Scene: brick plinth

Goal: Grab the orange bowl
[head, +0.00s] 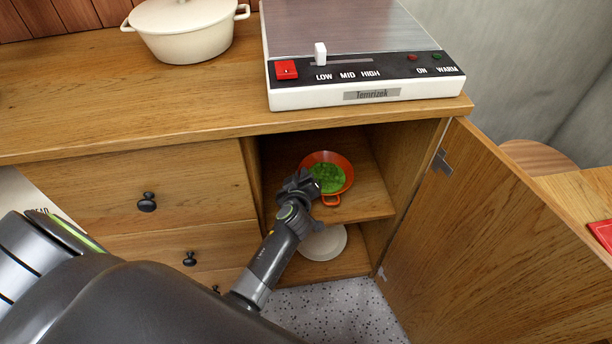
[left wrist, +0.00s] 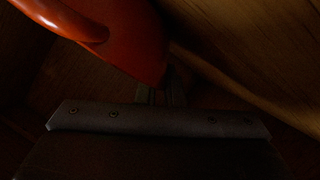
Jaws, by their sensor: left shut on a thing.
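The orange bowl (head: 346,164), with green contents and small loop handles, sits in the open cupboard on its upper shelf. In the head view my left gripper (head: 312,184) is at the bowl's left side, overlapping its rim. In the dark left wrist view the bowl (left wrist: 125,40) fills the upper left, and its lower edge runs down to my left gripper (left wrist: 165,90). The left gripper is shut on the bowl's edge. The fingertips are mostly hidden. My right gripper is out of view.
A white plate (head: 324,243) lies on the lower shelf. The cupboard door (head: 490,240) stands open at right. Drawers with dark knobs (head: 147,202) are at left. Above, the counter (head: 140,100) holds a cream pot (head: 190,38) and a hot plate (head: 335,25).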

